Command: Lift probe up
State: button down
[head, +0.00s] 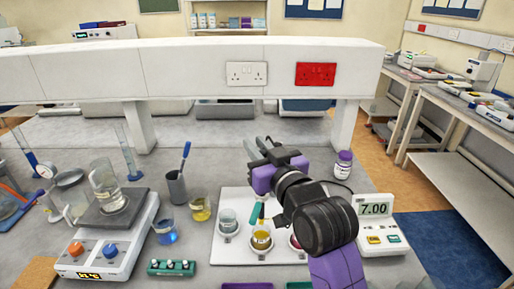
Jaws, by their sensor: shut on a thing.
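The probe (262,213) shows as a thin, dark, upright shaft with its lower end in a small cup of yellow liquid (261,238). My gripper (258,150), purple and black with grey fingers, is above and behind that cup in the head view. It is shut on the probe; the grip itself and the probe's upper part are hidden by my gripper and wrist. The pH meter (376,222), a white box reading 7.00, stands to the right of my arm.
A white tray (222,252) carries the yellow cup, a clear-liquid cup (228,221) and a pink one (295,243) partly behind my arm. Beakers and a stirrer hotplate (108,242) stand left. A white shelf (200,68) spans behind.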

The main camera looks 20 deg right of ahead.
aim_at(265, 154)
jog(key=shift+r, duration=0.4)
jog(key=c, duration=1.5)
grip_release()
jog(key=shift+o, duration=0.9)
jog(key=shift+f, duration=0.1)
jog(key=s+b, duration=0.1)
jog(key=s, duration=0.6)
jog(key=shift+s+d+f+b, duration=0.1)
jog(key=shift+d+b, duration=0.1)
jog(key=shift+b, duration=0.2)
jog(key=shift+s, duration=0.35)
